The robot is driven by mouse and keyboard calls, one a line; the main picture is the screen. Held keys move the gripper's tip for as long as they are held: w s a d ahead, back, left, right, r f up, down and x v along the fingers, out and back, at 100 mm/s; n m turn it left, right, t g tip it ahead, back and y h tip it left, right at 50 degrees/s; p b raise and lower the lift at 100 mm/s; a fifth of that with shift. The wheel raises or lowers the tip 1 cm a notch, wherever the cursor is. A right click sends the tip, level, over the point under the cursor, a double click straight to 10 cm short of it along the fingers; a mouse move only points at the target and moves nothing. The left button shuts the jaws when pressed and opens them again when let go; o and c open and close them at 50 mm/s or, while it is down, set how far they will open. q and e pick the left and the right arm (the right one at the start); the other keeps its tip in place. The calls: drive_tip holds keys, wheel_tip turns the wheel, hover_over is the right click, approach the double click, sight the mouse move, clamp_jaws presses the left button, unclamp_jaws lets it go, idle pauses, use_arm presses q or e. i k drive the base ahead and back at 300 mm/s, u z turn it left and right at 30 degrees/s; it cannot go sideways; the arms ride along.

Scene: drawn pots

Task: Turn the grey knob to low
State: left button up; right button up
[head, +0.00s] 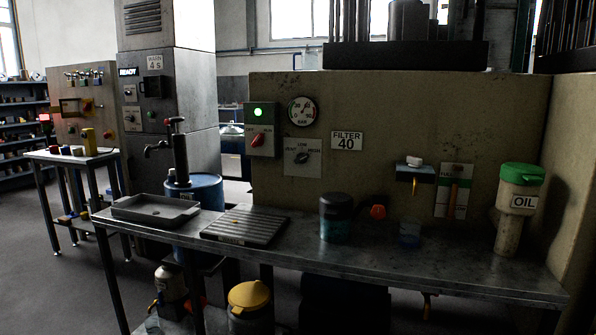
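A dark grey knob (302,157) sits on a light grey plate (297,168) on the beige back panel, above the metal bench. The plate has LOW printed above the knob, and what looks like VENT at its left and HIGH at its right. The knob's pointer is too small to read surely. Neither of my grippers is in view.
A box with a green light and red knob (258,139) is left of the plate, a round gauge (302,111) above. On the bench (390,258) stand a grey tray (155,209), a ribbed mat (245,226), a dark-lidded jar (336,217) and an oil container (516,205).

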sight(302, 158)
drive_tip(key=u, duration=0.65)
drive_tip(key=i, duration=0.5)
drive_tip(key=u, duration=0.55)
drive_tip(key=i, duration=0.9)
drive_tip(key=z, duration=0.45)
